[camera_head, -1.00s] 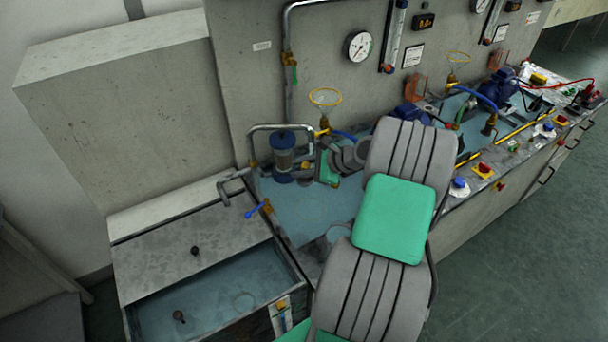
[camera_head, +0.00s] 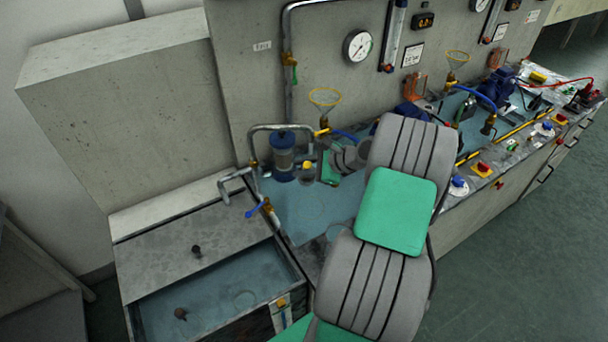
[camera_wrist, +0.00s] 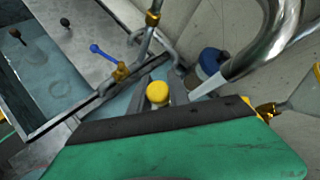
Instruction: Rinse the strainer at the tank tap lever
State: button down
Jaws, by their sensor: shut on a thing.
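My gripper (camera_wrist: 159,91) is shut on a small piece with a round yellow top (camera_wrist: 158,94), which I take to be the strainer. Its lower part is hidden. In the head view the yellow top (camera_head: 307,166) shows past my arm, near the blue-banded cylinder. The tank tap has a brass body (camera_head: 267,207) and a blue lever (camera_head: 256,209). The lever also shows in the wrist view (camera_wrist: 103,54), to the left of my gripper and apart from it. A grey bent spout (camera_head: 234,180) stands beside the tap. The open tank (camera_head: 215,290) lies below left.
A brass funnel valve (camera_head: 323,104) and a gauge (camera_head: 358,46) are behind. The blue bench top (camera_head: 295,212) between tap and arm looks clear.

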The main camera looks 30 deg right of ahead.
jog(key=shift+w+a, duration=0.2)
jog(key=shift+a, duration=0.15)
jog(key=s+a+p, duration=0.3)
jog(key=s+a, duration=0.1)
jog(key=s, duration=0.2)
jog(key=shift+s+p, duration=0.35)
jog(key=shift+s, duration=0.05)
jog(key=shift+a, duration=0.1)
dwell(1.1)
